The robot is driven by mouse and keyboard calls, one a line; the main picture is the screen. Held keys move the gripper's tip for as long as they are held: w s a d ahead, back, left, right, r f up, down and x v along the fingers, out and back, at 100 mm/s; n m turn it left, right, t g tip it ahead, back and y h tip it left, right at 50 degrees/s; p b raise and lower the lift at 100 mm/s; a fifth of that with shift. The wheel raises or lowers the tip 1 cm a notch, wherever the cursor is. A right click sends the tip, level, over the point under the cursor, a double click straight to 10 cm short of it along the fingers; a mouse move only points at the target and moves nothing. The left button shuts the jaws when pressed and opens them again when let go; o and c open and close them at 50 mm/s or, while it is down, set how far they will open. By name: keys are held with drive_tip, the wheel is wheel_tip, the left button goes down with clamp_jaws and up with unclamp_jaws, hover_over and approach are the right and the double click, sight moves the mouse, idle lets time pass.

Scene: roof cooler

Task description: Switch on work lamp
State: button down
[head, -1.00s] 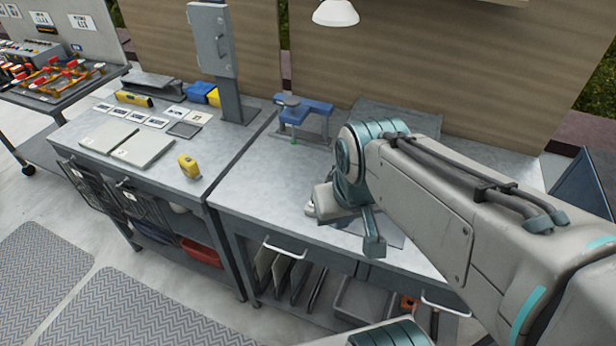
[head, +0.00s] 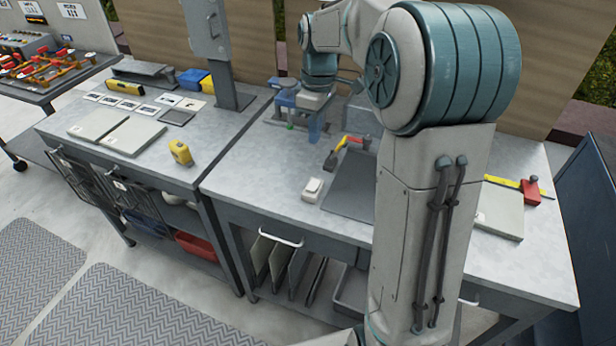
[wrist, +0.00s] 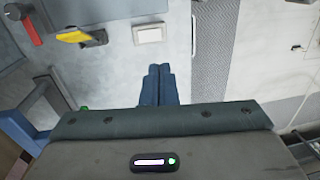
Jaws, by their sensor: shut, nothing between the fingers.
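A small white square switch (head: 312,190) lies on the grey workbench top, left of a dark grey mat. It also shows in the wrist view (wrist: 150,33), beyond my fingertips. My gripper (head: 314,136) is above the bench next to the blue vise (head: 287,103), farther back than the switch and apart from it. In the wrist view my blue fingers (wrist: 160,70) are together, with nothing between them. The work lamp itself does not show now; my arm covers the area where a white lamp shade was seen.
A dark grey mat (head: 350,190) lies beside the switch. A yellow tape measure (head: 180,152) stands on the left bench. The bench front edge left of the switch is clear.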

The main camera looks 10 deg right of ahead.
sight(310, 189)
drive_tip(key=shift+w+f, duration=0.2)
drive_tip(key=shift+w, duration=0.1)
drive_tip(key=shift+d, duration=0.1)
drive_tip(key=f, duration=0.4)
drive_tip(key=s+f, duration=0.1)
drive_tip(key=f, duration=0.4)
drive_tip(key=a+f, duration=0.1)
drive_tip(key=f, duration=0.4)
drive_tip(key=shift+s, duration=0.2)
drive_tip(key=shift+a, duration=0.1)
